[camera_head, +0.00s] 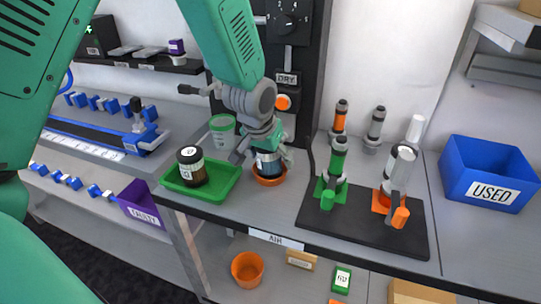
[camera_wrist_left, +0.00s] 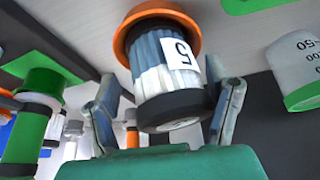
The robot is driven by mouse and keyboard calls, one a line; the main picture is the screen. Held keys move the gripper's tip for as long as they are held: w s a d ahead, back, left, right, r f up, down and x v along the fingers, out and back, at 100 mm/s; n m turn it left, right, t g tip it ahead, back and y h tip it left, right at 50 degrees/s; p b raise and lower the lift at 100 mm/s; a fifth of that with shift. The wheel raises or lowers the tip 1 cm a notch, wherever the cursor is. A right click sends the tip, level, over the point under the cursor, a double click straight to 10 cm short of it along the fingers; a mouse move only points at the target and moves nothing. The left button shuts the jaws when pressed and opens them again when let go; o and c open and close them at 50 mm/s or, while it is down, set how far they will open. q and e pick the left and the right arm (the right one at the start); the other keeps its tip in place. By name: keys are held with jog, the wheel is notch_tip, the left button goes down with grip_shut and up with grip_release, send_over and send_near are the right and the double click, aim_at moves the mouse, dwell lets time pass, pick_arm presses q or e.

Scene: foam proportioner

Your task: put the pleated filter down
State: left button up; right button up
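The pleated filter (camera_head: 268,164), blue and white with dark ends, stands in a round orange dish (camera_head: 269,181) on the bench. In the left wrist view the filter (camera_wrist_left: 165,62) shows a white label with a 5, and its far end sits inside the orange dish (camera_wrist_left: 150,14). My left gripper (camera_head: 264,150) is over the filter from above. In the left wrist view its fingers (camera_wrist_left: 168,95) are spread on both sides of the filter, with a visible gap on each side. My right gripper is not in view.
On the right a black mat (camera_head: 370,232) holds green and orange valve housings. A blue USED bin (camera_head: 490,172) stands far right.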

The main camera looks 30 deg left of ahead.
pick_arm(q)
jog(key=shift+w+a, duration=0.1)
jog(key=shift+a, duration=0.2)
jog(key=p+v, duration=0.2)
jog(key=v, duration=1)
jog(key=shift+d, duration=0.2)
jog(key=shift+d+r, duration=0.15)
jog(key=shift+d, duration=0.05)
